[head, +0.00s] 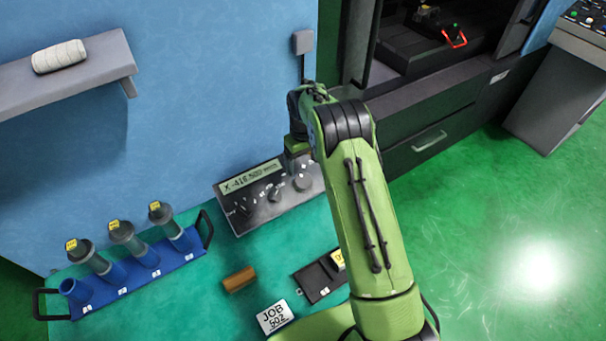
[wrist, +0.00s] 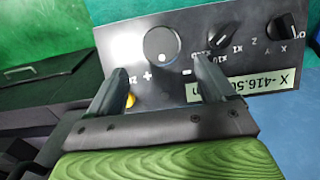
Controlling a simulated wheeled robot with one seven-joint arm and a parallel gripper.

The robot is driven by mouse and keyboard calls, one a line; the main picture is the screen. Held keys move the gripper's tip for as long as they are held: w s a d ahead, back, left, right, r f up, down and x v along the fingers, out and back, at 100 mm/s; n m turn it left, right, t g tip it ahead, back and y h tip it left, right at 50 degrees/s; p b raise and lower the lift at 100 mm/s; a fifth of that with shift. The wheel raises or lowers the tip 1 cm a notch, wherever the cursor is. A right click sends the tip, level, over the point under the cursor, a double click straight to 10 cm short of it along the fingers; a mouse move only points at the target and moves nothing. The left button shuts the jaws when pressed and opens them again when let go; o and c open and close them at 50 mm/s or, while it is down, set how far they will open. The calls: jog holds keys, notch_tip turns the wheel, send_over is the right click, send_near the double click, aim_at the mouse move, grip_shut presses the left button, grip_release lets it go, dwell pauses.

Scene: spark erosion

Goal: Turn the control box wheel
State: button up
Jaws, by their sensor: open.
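The control box (head: 262,212) is a dark panel with a display reading X -416.500, standing on the teal surface against the blue wall. Its round grey wheel (head: 302,183) is at the right end in the head view. In the wrist view the wheel (wrist: 161,45) lies ahead of my gripper (wrist: 163,75), between the lines of the two fingers. The fingers are spread apart and empty, with a visible gap to the wheel's rim. I cannot tell how far above the panel they are. Part of my gripper (head: 299,158) shows in the head view, partly hidden by my arm.
Two pointer knobs (wrist: 220,40) (wrist: 282,25) sit beside the wheel, and a yellow-orange button (wrist: 130,100) is by the left finger. A blue rack (head: 150,272) of tubes, a brown cylinder (head: 239,279), a JOB 502 card (head: 274,317) and a black case (head: 313,282) lie nearby.

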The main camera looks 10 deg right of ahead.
aim_at(303, 179)
notch_tip(303, 179, down, 6)
jog(key=shift+s+f+p, duration=0.15)
jog(key=shift+f+p, duration=0.1)
jog(key=shift+p, duration=0.05)
jog(key=shift+f, duration=0.3)
jog(key=shift+c, duration=0.3)
jog(key=c, duration=1)
